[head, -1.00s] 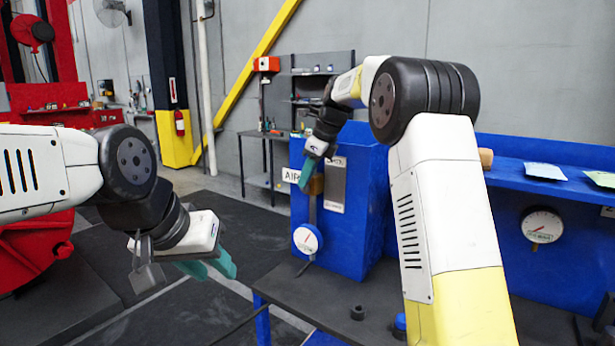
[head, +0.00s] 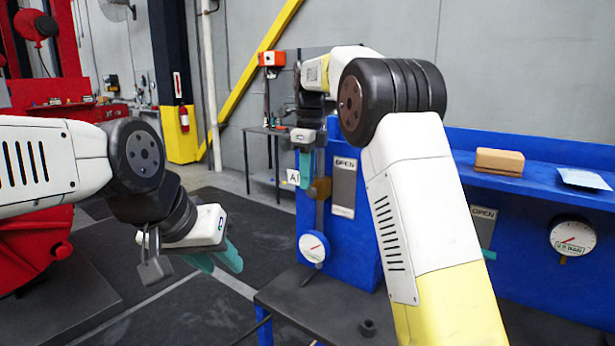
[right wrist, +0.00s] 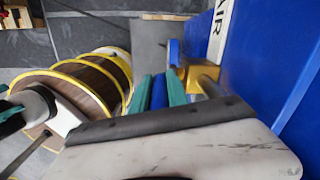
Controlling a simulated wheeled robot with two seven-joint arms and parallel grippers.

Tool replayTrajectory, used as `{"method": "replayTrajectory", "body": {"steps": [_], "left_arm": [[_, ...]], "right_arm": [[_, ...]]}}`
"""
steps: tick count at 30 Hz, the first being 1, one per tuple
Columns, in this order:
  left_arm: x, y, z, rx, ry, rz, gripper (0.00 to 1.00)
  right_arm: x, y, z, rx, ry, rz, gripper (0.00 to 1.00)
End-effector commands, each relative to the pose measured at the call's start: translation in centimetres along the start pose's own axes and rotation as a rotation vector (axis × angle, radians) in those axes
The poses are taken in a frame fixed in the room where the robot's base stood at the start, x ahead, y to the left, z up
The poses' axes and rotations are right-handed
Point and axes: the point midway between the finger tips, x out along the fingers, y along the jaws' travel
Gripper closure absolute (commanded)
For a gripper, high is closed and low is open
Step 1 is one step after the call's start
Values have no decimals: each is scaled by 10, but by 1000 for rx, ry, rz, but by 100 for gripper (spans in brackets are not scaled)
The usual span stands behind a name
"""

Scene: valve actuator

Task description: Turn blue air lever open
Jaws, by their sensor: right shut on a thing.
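The blue air lever (right wrist: 158,95) shows in the right wrist view between the two teal fingers of my right gripper (right wrist: 160,84), which is shut on it. The brass valve body (right wrist: 203,74) is just right of the fingers. In the head view my right gripper (head: 305,172) points down beside the brass valve (head: 320,189) and the partly covered AIR sign (head: 293,177); the lever is hidden there.
The valve is on a vertical pipe with a round gauge (head: 314,247) below, at the front of a blue cabinet (head: 355,240). An OPEN plate (head: 344,188) is right of the valve. A dark table (head: 310,305) lies in front. A brown block (head: 499,161) sits on the blue shelf.

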Motion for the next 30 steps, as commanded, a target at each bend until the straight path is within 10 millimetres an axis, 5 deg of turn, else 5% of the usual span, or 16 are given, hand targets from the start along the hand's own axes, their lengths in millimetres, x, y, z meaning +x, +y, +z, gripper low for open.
{"method": "replayTrajectory", "body": {"steps": [5,6,9,20,30], "left_arm": [[0,0,0,0,0,0,64],[0,0,0,0,0,0,64],[0,0,0,0,0,0,64],[0,0,0,0,0,0,64],[0,0,0,0,0,0,64]], "right_arm": [[0,0,2,-2,-6,-2,100],[0,0,2,-2,-6,-2,77],[1,0,2,-2,-5,-1,59],[-3,0,1,-1,-4,-1,59],[-55,-1,2,-2,-6,-4,59]]}}
